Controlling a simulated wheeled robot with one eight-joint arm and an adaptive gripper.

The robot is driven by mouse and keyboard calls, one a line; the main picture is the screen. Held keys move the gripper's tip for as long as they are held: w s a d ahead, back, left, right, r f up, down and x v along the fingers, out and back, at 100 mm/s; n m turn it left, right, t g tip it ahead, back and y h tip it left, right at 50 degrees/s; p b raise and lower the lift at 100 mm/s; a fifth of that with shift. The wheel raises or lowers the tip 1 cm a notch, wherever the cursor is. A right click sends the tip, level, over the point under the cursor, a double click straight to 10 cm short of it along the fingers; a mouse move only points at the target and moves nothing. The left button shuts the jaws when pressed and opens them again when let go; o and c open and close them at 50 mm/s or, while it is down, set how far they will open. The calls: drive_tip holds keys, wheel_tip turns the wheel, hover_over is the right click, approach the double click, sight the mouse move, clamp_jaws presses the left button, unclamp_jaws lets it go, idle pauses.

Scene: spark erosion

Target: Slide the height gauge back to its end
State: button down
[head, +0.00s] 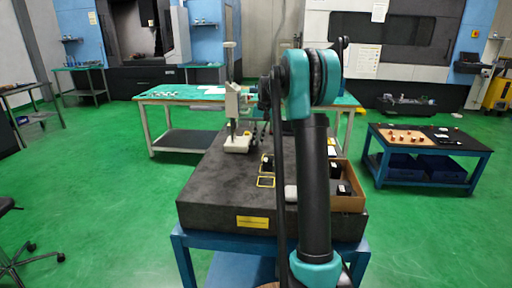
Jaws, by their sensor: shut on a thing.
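The height gauge (232,102) stands upright on the dark granite surface plate (205,185). Its pale base (238,142) rests on the plate towards the far side, left of my arm. My gripper (262,97) is at the right side of the gauge, around the height of its carriage, and is shut on the gauge. The fingertips are small and partly hidden by my own arm, so the exact contact point cannot be made out.
A yellow outlined mark (266,181) and small dark blocks lie on the plate. A cardboard box (351,199) sits at its right edge. Behind stands a green-topped bench (180,93). A blue table (440,146) with a parts tray stands at right.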

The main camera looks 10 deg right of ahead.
drive_tip(key=shift+w+d, duration=0.3)
drive_tip(key=shift+w, duration=0.6)
drive_tip(key=shift+w+d, duration=0.3)
drive_tip(key=shift+w, duration=0.6)
drive_tip(key=c, duration=1.6)
unclamp_jaws()
wheel_tip(320, 180, up, 12)
drive_tip(key=d, duration=0.2)
drive_tip(key=shift+s, duration=0.3)
drive_tip(key=shift+f, duration=0.1)
